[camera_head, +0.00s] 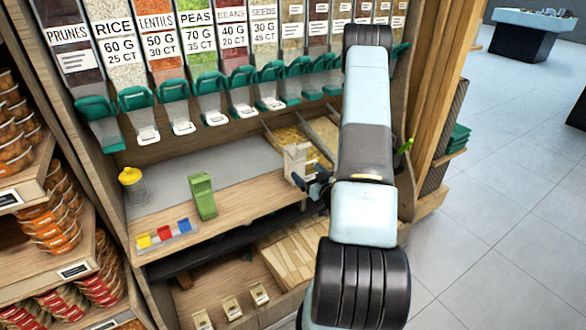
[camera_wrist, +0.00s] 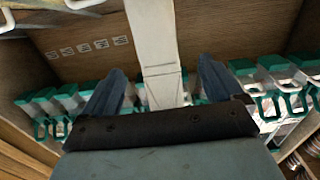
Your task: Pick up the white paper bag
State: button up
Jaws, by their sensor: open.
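The white paper bag (camera_head: 297,157) stands upright at the right end of the wooden counter, below the dispensers. My gripper (camera_head: 312,185) is beside its lower part, at the right. In the wrist view, a pale, tall surface that looks like the bag (camera_wrist: 155,45) runs between the two blue fingers of my gripper (camera_wrist: 158,90). The fingers are spread, with a gap on each side of it. I cannot tell whether either finger touches it. My gripper hides part of the bag's base.
A green carton (camera_head: 202,196), a yellow-topped jar (camera_head: 133,186) and a clear tray (camera_head: 189,243) with colored blocks stand left on the counter. Dispensers with green spouts (camera_head: 137,100) hang above. A wooden side panel (camera_head: 425,110) is close to my arm at right.

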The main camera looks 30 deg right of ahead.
aim_at(300, 164)
jog(key=w, duration=0.5)
jog(key=shift+w+d, duration=0.1)
jog(key=shift+w, duration=0.05)
jog(key=shift+w+r, duration=0.15)
jog(key=shift+w, duration=2.9)
jog(key=c, duration=1)
